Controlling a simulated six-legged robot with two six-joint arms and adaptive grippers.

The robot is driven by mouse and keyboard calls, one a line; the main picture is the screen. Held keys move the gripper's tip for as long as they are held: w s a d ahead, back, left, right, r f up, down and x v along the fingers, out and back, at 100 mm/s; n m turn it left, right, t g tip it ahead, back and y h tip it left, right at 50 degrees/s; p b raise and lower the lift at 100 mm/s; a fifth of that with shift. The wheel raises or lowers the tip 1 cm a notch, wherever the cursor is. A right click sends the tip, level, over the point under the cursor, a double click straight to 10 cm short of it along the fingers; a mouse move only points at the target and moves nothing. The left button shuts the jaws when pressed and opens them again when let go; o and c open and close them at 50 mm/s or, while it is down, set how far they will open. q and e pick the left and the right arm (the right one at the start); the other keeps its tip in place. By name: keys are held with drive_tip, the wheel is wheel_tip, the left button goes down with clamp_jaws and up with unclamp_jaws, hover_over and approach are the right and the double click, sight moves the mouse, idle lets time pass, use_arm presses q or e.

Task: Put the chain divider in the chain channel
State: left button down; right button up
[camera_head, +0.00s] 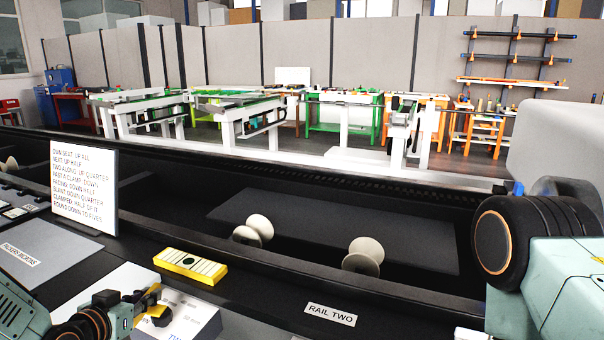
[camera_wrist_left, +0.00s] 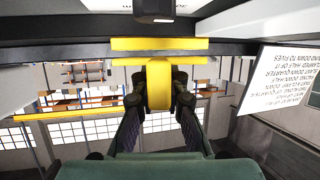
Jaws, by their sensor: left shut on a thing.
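My left gripper (camera_head: 150,305) is at the lower left of the head view, with a small yellow part showing at its fingertips. In the left wrist view its fingers (camera_wrist_left: 158,88) are shut on a yellow T-shaped piece (camera_wrist_left: 158,72), probably the chain divider, whose crossbar (camera_wrist_left: 105,60) lies across above the fingertips. The gripper is above a white box and in front of a yellow block (camera_head: 190,267) with a pale, dark-striped top. A long dark channel (camera_head: 330,225) runs behind; I cannot tell for certain whether it is the chain channel. My right gripper is out of view.
A white instruction sheet (camera_head: 84,188) stands upright at the left. Two pale rollers (camera_head: 253,230) (camera_head: 363,256) sit in the dark trough. A RAIL TWO label (camera_head: 330,314) lies on the front ledge. Workbenches stand far behind. The front ledge is clear between block and label.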

use_arm(q)
drive_tip(key=s+d+m+g+h+b, duration=0.2)
drive_tip(key=s+d+m+g+h, duration=0.3)
drive_tip(key=s+d+m+h, duration=0.4)
drive_tip(key=s+d, duration=0.4)
drive_tip(key=s, duration=0.2)
drive_tip(key=shift+d, duration=0.35)
drive_tip(key=shift+r+g, duration=0.1)
drive_tip(key=shift+g, duration=0.2)
